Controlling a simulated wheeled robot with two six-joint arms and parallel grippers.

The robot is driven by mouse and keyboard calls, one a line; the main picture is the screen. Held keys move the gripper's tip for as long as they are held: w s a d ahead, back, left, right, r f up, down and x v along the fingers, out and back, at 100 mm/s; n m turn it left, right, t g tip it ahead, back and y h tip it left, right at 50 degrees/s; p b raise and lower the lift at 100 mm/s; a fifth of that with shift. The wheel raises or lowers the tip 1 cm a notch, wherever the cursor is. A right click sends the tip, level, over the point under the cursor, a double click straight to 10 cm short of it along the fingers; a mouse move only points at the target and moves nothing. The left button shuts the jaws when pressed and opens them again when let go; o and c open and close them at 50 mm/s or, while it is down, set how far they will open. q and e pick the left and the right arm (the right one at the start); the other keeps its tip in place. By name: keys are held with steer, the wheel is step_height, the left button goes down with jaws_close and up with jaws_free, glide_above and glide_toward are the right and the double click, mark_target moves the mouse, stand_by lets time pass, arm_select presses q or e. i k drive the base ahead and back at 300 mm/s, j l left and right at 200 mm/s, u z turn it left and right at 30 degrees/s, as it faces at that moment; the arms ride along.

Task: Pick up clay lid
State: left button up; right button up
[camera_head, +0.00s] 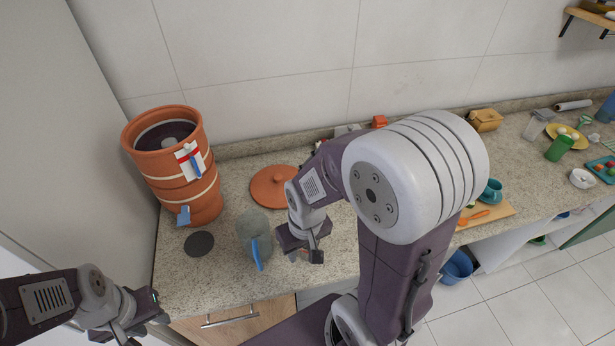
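The clay lid (269,188) is a round terracotta disc with a small knob. It lies flat on the granite counter to the right of the banded clay pot (170,170), whose top is uncovered. My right arm's wrist overlaps the view close to the lid's right edge. My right gripper (303,250) is below and to the right of the lid, pointing down over the counter. Its two fingers look apart, with nothing seen between them. My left gripper (137,322) is at the lower left, in front of the counter and away from the lid. Its fingers look apart and empty.
A grey-green jug with a blue handle (257,240) stands between the lid and the counter's front edge. A dark round disc (199,244) lies left of it. My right arm hides the middle counter. A cutting board (490,215) and dishes are further right.

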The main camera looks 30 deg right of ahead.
mark_target(266, 187)
steer(key=z, duration=0.75)
steer(key=l+u, duration=0.15)
steer(key=u, duration=0.3)
steer(key=k+l+u, duration=0.1)
steer(key=u, duration=0.3)
steer(key=k+l+u, duration=0.1)
steer(key=u, duration=0.35)
steer(key=l, duration=0.1)
